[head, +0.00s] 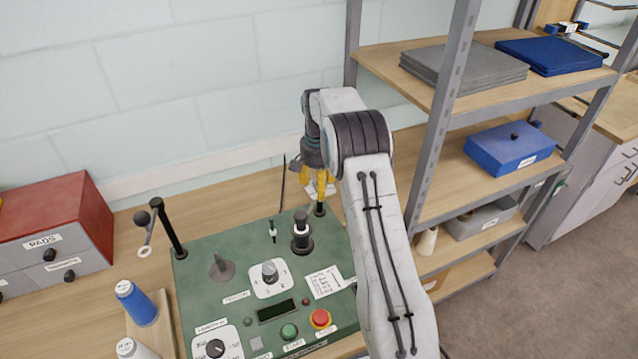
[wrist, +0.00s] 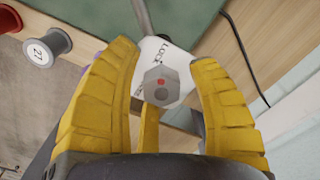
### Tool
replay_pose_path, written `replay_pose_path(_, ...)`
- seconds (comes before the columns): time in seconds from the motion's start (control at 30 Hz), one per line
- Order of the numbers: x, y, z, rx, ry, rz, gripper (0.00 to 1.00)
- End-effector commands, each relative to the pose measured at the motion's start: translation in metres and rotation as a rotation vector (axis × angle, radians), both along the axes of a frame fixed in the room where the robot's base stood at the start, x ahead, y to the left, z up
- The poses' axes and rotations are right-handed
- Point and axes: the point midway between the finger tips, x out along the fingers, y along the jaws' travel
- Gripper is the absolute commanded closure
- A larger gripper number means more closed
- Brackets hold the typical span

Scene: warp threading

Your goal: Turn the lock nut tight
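The lock nut (wrist: 160,86) is a grey six-sided nut with a red dot, in the middle of the wrist view. It sits in front of a white plate (wrist: 150,53) with lettering that seems to read LOCK. In the head view my gripper (head: 320,188) points down at the back right corner of the green panel (head: 200,270). The nut cannot be made out there, behind the fingers.
A black-and-white post (head: 301,232) and a dial (head: 269,272) stand on the panel. Shelving (head: 440,120) stands close on the right.

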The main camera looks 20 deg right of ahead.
Motion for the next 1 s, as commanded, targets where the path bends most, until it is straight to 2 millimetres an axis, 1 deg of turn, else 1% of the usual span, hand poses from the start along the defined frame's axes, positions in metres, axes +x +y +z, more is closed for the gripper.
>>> replay_pose_path(0.27, 0.001, -0.001, 0.002, -0.002, -0.007, -0.002, 0.42)
replay_pose_path(0.43, 0.002, -0.002, 0.012, -0.002, -0.008, -0.002, 0.42)
replay_pose_path(0.57, 0.002, -0.002, 0.030, -0.002, -0.012, -0.002, 0.42)
replay_pose_path(0.9, 0.002, -0.001, 0.089, -0.002, -0.009, -0.001, 0.42)
replay_pose_path(1.0, 0.002, -0.001, 0.100, -0.002, -0.008, -0.001, 0.42)
